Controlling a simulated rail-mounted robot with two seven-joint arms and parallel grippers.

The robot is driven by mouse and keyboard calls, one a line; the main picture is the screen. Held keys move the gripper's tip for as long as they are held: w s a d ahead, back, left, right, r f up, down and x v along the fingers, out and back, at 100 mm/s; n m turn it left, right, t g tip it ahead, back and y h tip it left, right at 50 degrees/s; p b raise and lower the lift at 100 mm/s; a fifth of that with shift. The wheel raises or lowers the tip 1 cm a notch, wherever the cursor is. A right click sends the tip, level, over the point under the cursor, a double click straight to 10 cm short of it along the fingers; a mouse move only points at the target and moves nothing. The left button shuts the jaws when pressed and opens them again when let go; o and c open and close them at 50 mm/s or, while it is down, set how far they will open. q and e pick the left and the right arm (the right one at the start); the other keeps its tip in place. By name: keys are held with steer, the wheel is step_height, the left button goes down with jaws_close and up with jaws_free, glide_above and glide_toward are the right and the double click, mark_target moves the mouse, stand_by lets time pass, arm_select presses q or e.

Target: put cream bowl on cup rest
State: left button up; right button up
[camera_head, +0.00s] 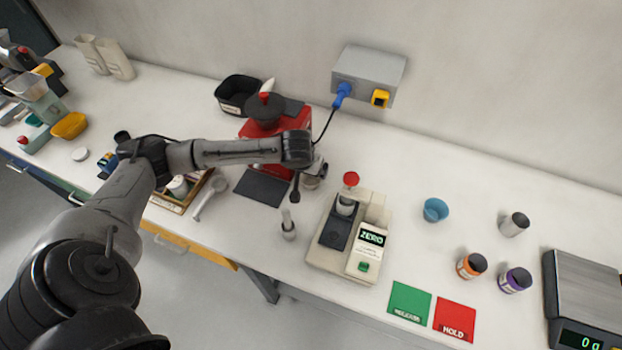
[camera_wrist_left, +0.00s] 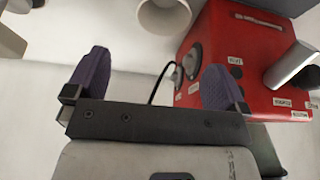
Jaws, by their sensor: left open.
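A cream round vessel (camera_wrist_left: 163,14), likely the cream bowl, shows at the top edge of the left wrist view, partly cut off. A pale cup-like thing (camera_head: 313,178) stands beside the red machine in the head view, partly hidden by my wrist; I cannot tell if it is the same. My left gripper (camera_wrist_left: 157,65) is open, with nothing between its purple pads, and apart from the cream vessel. In the head view my left gripper (camera_head: 296,188) hangs by the machine's right side. I cannot tell for sure which surface is the cup rest. My right gripper is not in view.
The red machine (camera_head: 258,127) also shows in the wrist view (camera_wrist_left: 240,65). A dark mat (camera_head: 262,188) lies in front of it. A tamper-like tool (camera_head: 288,226) and a cream device (camera_head: 323,257) stand to the right. A blue cup (camera_head: 435,210) stands farther right, with free table around it.

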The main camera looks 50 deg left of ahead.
arm_select(q)
glide_toward(313, 180)
steer(key=shift+w+a+f+b, duration=0.1)
steer(key=shift+w+f+b, duration=0.3)
steer(key=shift+w+f, duration=0.25)
steer(key=shift+s+x, duration=0.15)
steer(key=shift+x, duration=1.2)
steer(key=shift+s+x, duration=0.15)
steer(key=shift+x, duration=1.2)
steer(key=shift+a+f, duration=0.1)
steer(key=shift+a, duration=0.05)
steer(key=shift+c, duration=0.2)
steer(key=c, duration=0.9)
